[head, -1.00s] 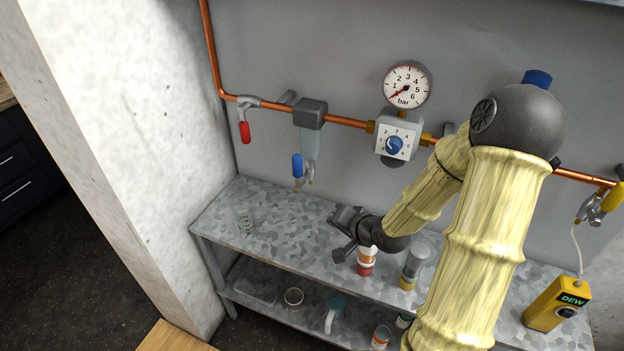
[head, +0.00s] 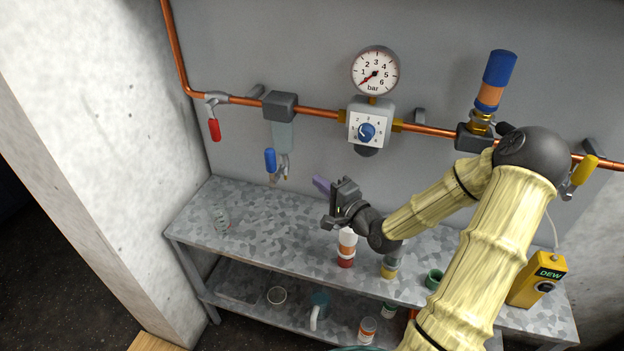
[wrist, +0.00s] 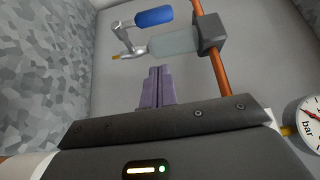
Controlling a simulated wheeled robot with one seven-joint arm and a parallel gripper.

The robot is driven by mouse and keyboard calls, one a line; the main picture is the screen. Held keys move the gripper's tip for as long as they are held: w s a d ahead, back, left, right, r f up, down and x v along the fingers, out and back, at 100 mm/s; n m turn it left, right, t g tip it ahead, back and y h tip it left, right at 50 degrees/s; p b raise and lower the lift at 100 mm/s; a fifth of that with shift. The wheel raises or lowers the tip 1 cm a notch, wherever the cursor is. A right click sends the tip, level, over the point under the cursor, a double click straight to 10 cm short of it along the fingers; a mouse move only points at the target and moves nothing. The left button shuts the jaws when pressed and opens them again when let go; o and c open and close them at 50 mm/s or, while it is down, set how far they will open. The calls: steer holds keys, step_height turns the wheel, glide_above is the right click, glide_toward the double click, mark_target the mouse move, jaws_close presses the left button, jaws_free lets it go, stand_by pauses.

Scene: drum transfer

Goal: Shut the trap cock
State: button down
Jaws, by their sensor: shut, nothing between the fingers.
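In the wrist view the blue handle (wrist: 154,17) and the trap bowl (wrist: 172,44) show near the top, with the cock's metal body at the bowl's end. My gripper (head: 321,184) is shut and empty, right of and a little below the handle, clear of it. Its purple fingers (wrist: 157,85) are together in the wrist view, pointing at the bowl and not touching it.
A red-handled valve (head: 214,129) hangs at the left of the pipe. A pressure gauge (head: 375,72) and a regulator dial (head: 367,131) are right of the trap.

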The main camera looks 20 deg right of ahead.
mark_target(271, 168)
steer(key=w+a+p, duration=0.1)
steer(key=w+a, duration=0.5)
steer(key=w, duration=0.3)
steer(key=shift+w+a+p, duration=0.3)
steer(key=shift+w+p, duration=0.05)
steer(key=shift+p, duration=0.05)
steer(key=shift+w+d+r, duration=0.1)
steer(key=shift+w+d, duration=0.05)
